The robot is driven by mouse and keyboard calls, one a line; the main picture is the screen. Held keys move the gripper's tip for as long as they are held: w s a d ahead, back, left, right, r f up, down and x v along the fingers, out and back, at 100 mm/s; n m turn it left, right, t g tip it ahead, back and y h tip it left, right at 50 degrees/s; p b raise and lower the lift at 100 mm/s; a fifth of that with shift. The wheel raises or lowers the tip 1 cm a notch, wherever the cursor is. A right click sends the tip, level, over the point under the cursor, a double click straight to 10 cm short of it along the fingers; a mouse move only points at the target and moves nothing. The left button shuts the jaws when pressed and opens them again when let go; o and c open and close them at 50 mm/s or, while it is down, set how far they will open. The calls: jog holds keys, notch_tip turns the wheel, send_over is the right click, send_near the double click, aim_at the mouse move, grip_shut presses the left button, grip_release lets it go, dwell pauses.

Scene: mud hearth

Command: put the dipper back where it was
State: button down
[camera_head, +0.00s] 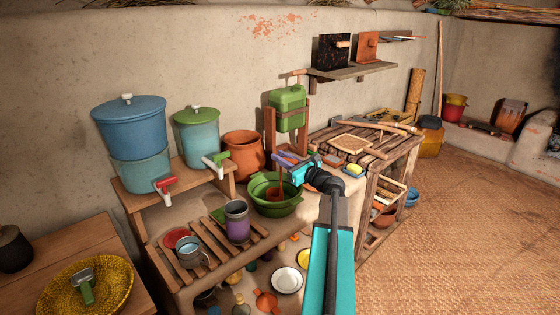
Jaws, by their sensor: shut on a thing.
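My gripper (296,168) is teal and black, reaching in from the lower right above the green basin (290,208). It is shut on a thin purple-blue piece (285,157), which looks like the handle of the dipper. A red-brown part (277,191) shows just below, over or inside the basin. It may be the dipper's bowl, but I cannot tell whether the two pieces join. My gripper's fingers hide part of the hold.
A brown clay pot (243,154) and a green jerrycan (288,108) on a wooden stand are behind the basin. A purple tumbler (237,222) and a grey mug (188,252) stand on the slatted rack at left. A slatted table (378,150) is at right.

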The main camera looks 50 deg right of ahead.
jog(key=shift+f, duration=0.45)
jog(key=c, duration=1.6)
grip_release()
jog(key=s, duration=0.4)
jog(key=s+b, duration=0.1)
jog(key=s, duration=0.7)
jog(key=shift+a+f, duration=0.15)
jog(key=shift+a, duration=0.2)
